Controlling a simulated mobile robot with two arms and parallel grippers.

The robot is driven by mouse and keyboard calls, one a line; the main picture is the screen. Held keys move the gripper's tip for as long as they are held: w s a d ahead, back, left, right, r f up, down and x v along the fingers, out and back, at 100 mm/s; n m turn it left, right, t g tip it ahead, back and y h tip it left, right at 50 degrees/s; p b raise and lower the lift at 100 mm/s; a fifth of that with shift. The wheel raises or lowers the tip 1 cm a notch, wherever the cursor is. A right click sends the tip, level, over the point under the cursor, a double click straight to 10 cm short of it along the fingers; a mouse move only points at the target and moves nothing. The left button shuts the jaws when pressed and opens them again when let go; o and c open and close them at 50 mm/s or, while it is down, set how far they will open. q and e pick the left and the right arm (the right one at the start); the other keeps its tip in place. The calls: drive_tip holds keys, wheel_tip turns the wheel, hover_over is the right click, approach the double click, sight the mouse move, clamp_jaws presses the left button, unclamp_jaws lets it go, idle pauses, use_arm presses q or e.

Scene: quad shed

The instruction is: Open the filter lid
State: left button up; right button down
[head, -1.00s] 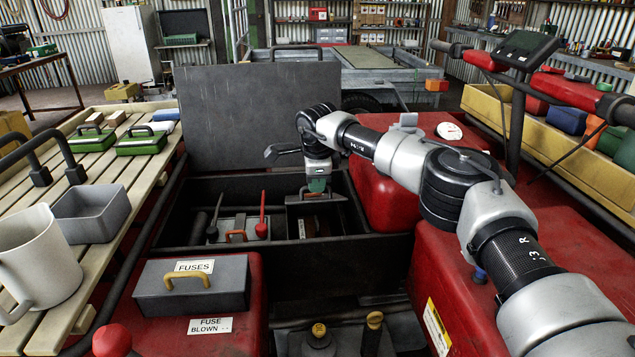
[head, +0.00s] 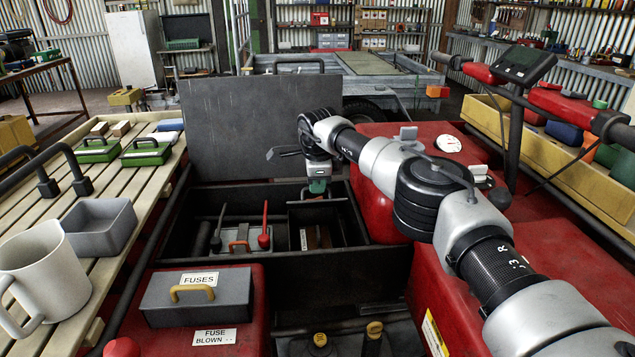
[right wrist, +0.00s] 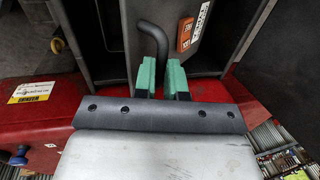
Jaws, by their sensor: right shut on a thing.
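My right gripper (head: 318,187) reaches down into the back right of the open black box (head: 330,268). In the right wrist view its green fingertips (right wrist: 164,76) are shut on a dark bent handle. Below the gripper in the head view is a dark filter housing with a pale label on its left side. The dark edge of what looks like its lid (head: 318,204) lies just under the fingertips. A brownish interior (head: 316,237) shows in front of that edge, so the lid appears at least partly raised. Its exact angle is hard to tell. My left gripper is out of view.
The black box's large cover (head: 262,130) stands upright behind. Left of the housing are a red lever (head: 265,230) and an orange handle (head: 240,245). A grey fuse box (head: 197,298) stands in front. A slatted rack is at left, red bodywork at right.

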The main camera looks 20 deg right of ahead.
drive_tip(key=c, duration=1.6)
unclamp_jaws()
drive_tip(key=shift+f, duration=0.3)
drive_tip(key=o, duration=0.4)
drive_tip(key=shift+w+d+f, duration=0.1)
drive_tip(key=shift+w+f, duration=0.2)
drive_tip(key=shift+w, duration=0.2)
drive_tip(key=shift+s+r, duration=0.25)
drive_tip(key=shift+r, duration=0.05)
drive_tip(key=v, duration=1)
drive_tip(key=shift+w+r+p, duration=0.1)
drive_tip(key=shift+r+p, duration=0.2)
